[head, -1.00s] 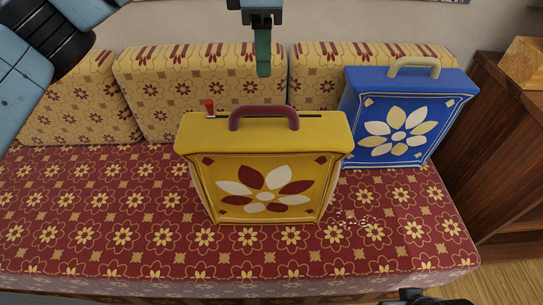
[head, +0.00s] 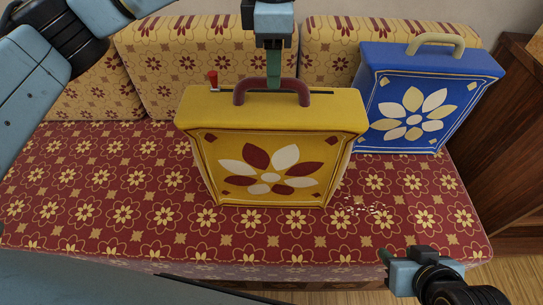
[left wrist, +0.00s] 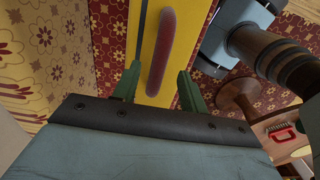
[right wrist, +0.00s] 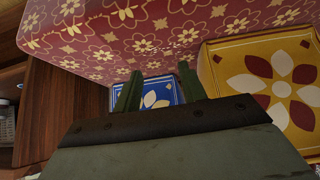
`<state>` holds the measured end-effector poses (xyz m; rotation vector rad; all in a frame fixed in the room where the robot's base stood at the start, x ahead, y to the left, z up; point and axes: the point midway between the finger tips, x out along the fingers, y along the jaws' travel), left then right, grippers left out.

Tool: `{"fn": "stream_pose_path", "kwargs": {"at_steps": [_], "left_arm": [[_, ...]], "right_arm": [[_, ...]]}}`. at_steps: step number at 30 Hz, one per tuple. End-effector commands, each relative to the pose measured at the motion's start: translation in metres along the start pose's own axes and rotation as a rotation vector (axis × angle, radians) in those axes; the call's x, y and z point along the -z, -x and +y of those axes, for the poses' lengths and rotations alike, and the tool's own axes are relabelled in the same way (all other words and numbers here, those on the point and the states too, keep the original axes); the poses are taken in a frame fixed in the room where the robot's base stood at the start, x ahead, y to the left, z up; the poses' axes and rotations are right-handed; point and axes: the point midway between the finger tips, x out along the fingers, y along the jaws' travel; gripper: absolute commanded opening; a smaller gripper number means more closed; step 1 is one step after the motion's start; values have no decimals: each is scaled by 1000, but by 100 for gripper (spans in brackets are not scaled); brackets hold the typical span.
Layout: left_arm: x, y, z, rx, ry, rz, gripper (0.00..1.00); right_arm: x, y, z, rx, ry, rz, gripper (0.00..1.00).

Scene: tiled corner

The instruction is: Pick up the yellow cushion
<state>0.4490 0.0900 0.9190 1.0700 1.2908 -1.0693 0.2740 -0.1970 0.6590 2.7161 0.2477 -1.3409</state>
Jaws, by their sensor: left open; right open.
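The yellow cushion (head: 207,150) is box-shaped, with a red-and-white flower front and a dark red handle (head: 272,85) on top. It stands upright on the bench seat. My left gripper (head: 273,78) is open above and just behind the handle, pointing down. In the left wrist view the cushion's top (left wrist: 145,45) and handle (left wrist: 165,50) lie ahead of the open fingers (left wrist: 158,80), with nothing held. My right gripper (head: 386,257) is open and empty in front of the bench at lower right. In the right wrist view the yellow cushion (right wrist: 235,65) shows at right.
The bench seat (head: 100,195) has a red flowered cover and patterned back cushions (head: 200,60). A blue cushion (head: 375,100) with a cream handle stands at right. Small pale crumbs (head: 368,207) lie on the seat. A wooden cabinet (head: 500,140) is at far right. The seat's left part is clear.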

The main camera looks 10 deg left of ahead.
Motion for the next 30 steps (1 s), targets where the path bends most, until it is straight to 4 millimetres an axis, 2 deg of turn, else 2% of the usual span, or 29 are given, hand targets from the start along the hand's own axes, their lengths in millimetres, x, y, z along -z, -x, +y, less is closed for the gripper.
{"fn": "stream_pose_path", "kwargs": {"at_steps": [6,12,16,24,30], "left_arm": [[4,-22,1,2,0,1,43],[5,-38,1,2,0,1,43],[4,-42,1,1,0,1,43],[4,-42,1,1,1,1,43],[4,-42,1,1,1,1,17]], "right_arm": [[40,-4,-8,18,6,223,41],[69,1,-14,33,9,391,41],[78,4,-16,37,9,444,41],[81,6,-16,38,9,454,41],[80,5,-16,37,9,453,41]]}}
